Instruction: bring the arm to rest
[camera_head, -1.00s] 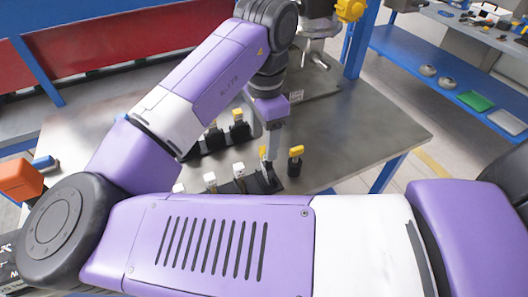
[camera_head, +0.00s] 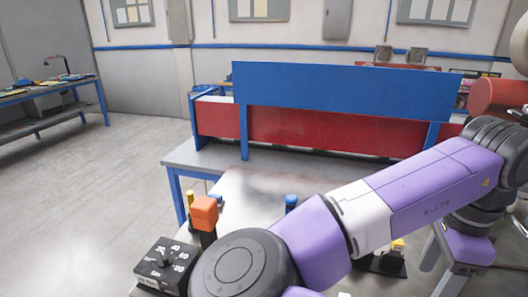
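My purple and white arm crosses the lower right of the head view, over the steel table (camera_head: 262,190). Its elbow joint is at the right edge, and the forearm folds down from there. My gripper (camera_head: 447,272) hangs below the purple wrist at the lower right. Grey parts show there, but the bottom edge cuts them off and I cannot tell how far apart the fingers are. Nothing can be seen held. A black holder (camera_head: 385,265) with a yellow-topped piece (camera_head: 398,245) stands left of the gripper, partly behind my arm.
A black dial box (camera_head: 163,264) and an orange block (camera_head: 204,211) sit at the table's near left. A blue-capped piece (camera_head: 291,202) stands close behind my arm. A blue and red panel (camera_head: 345,95) spans behind the table. The floor (camera_head: 95,190) on the left is clear.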

